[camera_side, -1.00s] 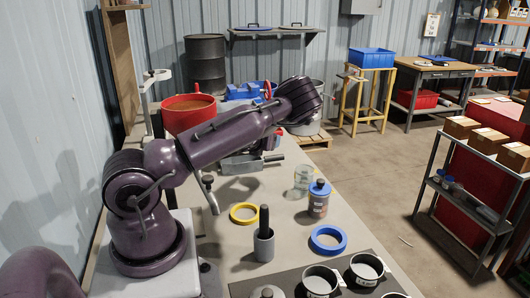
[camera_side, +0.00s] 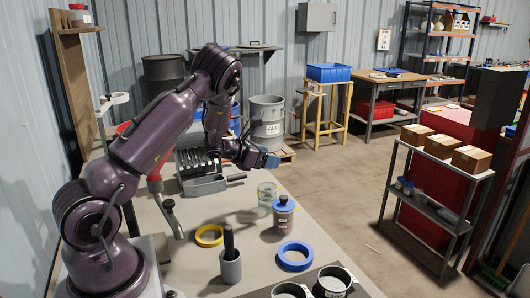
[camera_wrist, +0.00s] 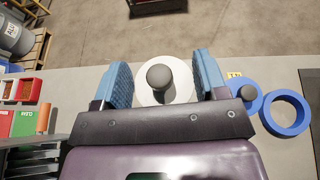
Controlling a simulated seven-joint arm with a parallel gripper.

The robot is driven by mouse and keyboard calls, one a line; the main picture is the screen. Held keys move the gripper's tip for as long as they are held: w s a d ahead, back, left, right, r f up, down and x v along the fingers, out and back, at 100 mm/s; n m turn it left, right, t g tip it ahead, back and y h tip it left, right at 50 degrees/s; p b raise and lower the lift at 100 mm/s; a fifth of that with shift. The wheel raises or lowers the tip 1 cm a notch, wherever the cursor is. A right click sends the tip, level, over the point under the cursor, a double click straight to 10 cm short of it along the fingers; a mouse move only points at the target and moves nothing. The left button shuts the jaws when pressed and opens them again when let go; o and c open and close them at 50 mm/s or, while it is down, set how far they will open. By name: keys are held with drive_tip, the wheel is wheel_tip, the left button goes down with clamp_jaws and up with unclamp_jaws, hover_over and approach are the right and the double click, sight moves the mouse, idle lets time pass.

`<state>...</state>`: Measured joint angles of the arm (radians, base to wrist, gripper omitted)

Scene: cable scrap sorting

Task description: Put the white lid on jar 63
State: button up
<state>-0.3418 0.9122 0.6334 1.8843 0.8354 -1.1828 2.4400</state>
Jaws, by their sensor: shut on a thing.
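The white lid (camera_wrist: 143,97), a round disc with a dark grey knob, sits between the blue fingers of my gripper (camera_wrist: 160,80) in the wrist view. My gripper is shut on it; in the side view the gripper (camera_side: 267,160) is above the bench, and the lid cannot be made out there. A clear glass jar (camera_side: 265,198) without a visible lid stands below and in front of the gripper. A jar with a blue lid (camera_side: 283,215) stands beside it; its blue lid also shows in the wrist view (camera_wrist: 257,99). I cannot read the number 63 on either jar.
A blue ring (camera_side: 295,256), a yellow ring (camera_side: 209,235) and a grey cup with a dark handle (camera_side: 231,266) are in front. A grey metal rack (camera_side: 206,186) is left of the gripper. Pots (camera_side: 333,281) stand at the near edge. Open floor lies beyond the bench.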

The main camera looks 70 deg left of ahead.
wheel_tip(320, 180, down, 8)
drive_tip(key=shift+r, duration=0.2)
idle(0.6)
idle(0.7)
drive_tip(key=o, duration=1)
drive_tip(key=shift+s, duration=0.1)
